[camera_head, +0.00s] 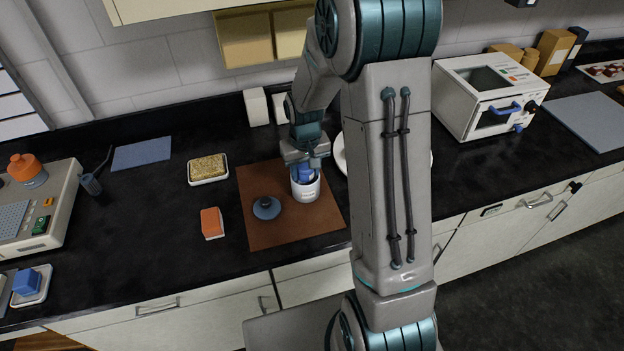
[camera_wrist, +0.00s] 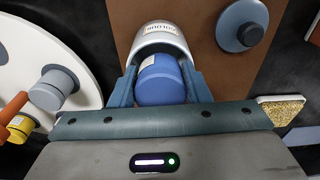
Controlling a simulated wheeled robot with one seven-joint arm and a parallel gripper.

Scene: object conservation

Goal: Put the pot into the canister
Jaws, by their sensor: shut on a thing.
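The white canister (camera_head: 304,188) stands open on the brown mat (camera_head: 262,220); in the wrist view its pale rim and printed wall (camera_wrist: 162,40) show. The blue pot (camera_wrist: 162,82) is between the fingers of my gripper (camera_wrist: 160,90), which is shut on it. In the head view the pot (camera_head: 304,174) is at the canister's mouth, its lower part hidden by the canister wall. How deep it sits is hard to tell. A round blue-grey lid with a dark knob (camera_head: 266,207) lies on the mat left of the canister; it also shows in the wrist view (camera_wrist: 240,25).
An orange-topped block (camera_head: 211,222) and a dish with a grainy yellow slab (camera_head: 208,168) are left of the mat. A white plate (camera_wrist: 88,75) with small cylinders is close on the other side. Two white boxes (camera_head: 256,107) stand behind.

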